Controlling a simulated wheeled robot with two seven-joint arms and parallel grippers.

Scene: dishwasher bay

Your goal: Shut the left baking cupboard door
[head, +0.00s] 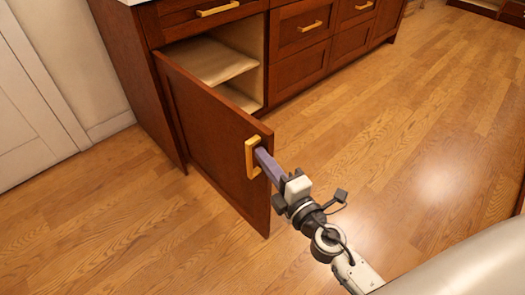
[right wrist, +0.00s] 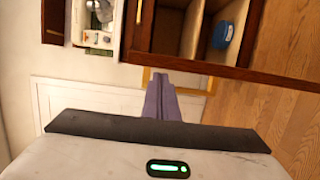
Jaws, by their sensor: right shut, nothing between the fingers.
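The left baking cupboard door (head: 205,130) is reddish-brown wood and stands wide open, swung out over the floor. Its brass handle (head: 250,158) is near the door's free edge. My right gripper (head: 261,156) has purple fingers, shut together, with the tips at the handle. I cannot tell whether they touch it. In the right wrist view the shut fingers (right wrist: 161,92) point toward the handle (right wrist: 207,82) and the open cupboard. The cupboard interior (head: 207,60) shows pale shelves. My left gripper is not in view.
Closed drawers (head: 303,27) with brass pulls stand right of the open cupboard. A white panelled door (head: 30,110) is at the left. The right wrist view shows a blue container (right wrist: 224,33) inside the cupboard. The wooden floor (head: 400,130) is clear to the right.

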